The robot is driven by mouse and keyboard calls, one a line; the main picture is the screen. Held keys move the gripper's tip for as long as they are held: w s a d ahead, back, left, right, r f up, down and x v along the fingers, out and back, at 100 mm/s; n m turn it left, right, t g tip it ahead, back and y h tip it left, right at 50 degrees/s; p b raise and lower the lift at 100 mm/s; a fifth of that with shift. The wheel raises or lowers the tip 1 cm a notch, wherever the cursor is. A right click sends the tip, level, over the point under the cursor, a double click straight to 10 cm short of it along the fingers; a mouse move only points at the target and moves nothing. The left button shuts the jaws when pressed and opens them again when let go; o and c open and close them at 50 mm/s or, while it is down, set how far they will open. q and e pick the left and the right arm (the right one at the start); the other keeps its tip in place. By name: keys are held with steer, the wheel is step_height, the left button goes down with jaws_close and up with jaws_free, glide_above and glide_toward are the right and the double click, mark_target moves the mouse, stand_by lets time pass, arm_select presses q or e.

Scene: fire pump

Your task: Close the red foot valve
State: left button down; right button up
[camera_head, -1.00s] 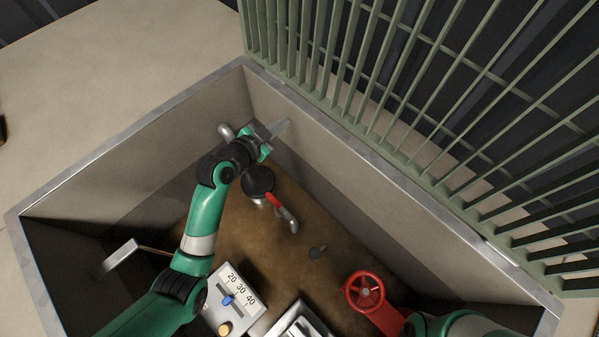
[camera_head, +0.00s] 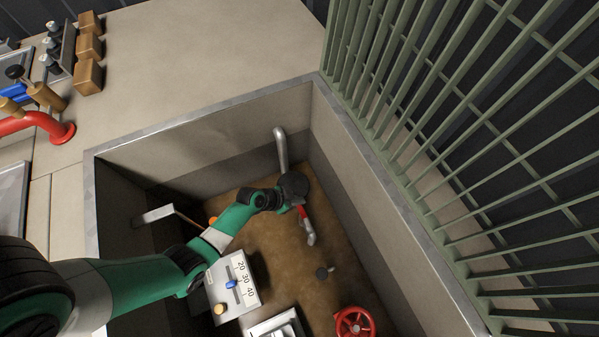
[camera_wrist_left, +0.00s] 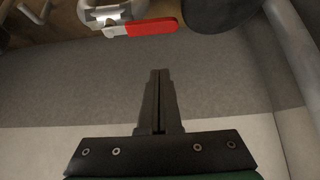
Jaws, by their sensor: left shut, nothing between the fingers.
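A valve with a red lever handle (camera_head: 303,212) sits on a grey pipe low in the pit. In the left wrist view the red handle (camera_wrist_left: 150,27) points right from a metal valve body (camera_wrist_left: 106,14), at the top of the picture. My left gripper (camera_wrist_left: 158,72) is shut and empty, apart from the handle, with the grey pit wall behind it. In the head view my left arm reaches into the pit from the left. Its fingertips are hard to make out there, near a dark round part (camera_head: 293,184) beside the valve. My right gripper is out of view.
A red handwheel (camera_head: 354,322) and a gauge box (camera_head: 234,288) stand at the pit's lower end. A grey pipe (camera_head: 281,150) runs up the far wall. A green slatted grate (camera_head: 450,150) stands along the right edge. A thin-handled metal plate (camera_head: 153,214) is at left.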

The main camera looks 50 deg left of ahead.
mark_target(302, 207)
arm_select(q)
steer(key=b+x, duration=0.7)
steer(key=x, duration=0.3)
steer(key=s, duration=0.1)
steer(key=s+p, duration=0.1)
steer(key=s, duration=0.1)
steer(key=s+a+r, duration=0.1)
steer(key=shift+s+a+p, duration=0.1)
steer(key=shift+s+p, duration=0.2)
steer(key=shift+s, duration=0.1)
steer(key=shift+w+r, duration=0.1)
steer(key=shift+w, duration=0.05)
